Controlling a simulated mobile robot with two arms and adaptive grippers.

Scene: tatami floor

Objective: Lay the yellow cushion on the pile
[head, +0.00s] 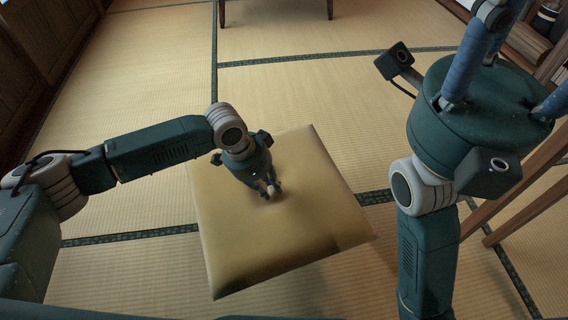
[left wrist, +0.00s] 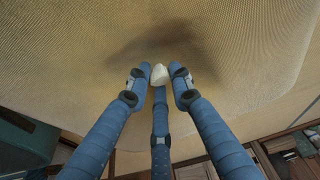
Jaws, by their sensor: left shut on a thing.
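In the left wrist view the cushion (left wrist: 235,45) fills the upper part, and the fingers close around a small pale tuft (left wrist: 159,75). I cannot tell how high the cushion is. My right gripper (head: 515,50) is empty, its fingers spread, partly cut off. I cannot make out a pile.
A low wooden table (head: 275,10) stands at the far edge. A wooden frame with slanting legs (head: 535,195) stands at the right, near my right arm. Dark wood panelling (head: 35,60) runs along the left. The tatami (head: 310,85) beyond the cushion is clear.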

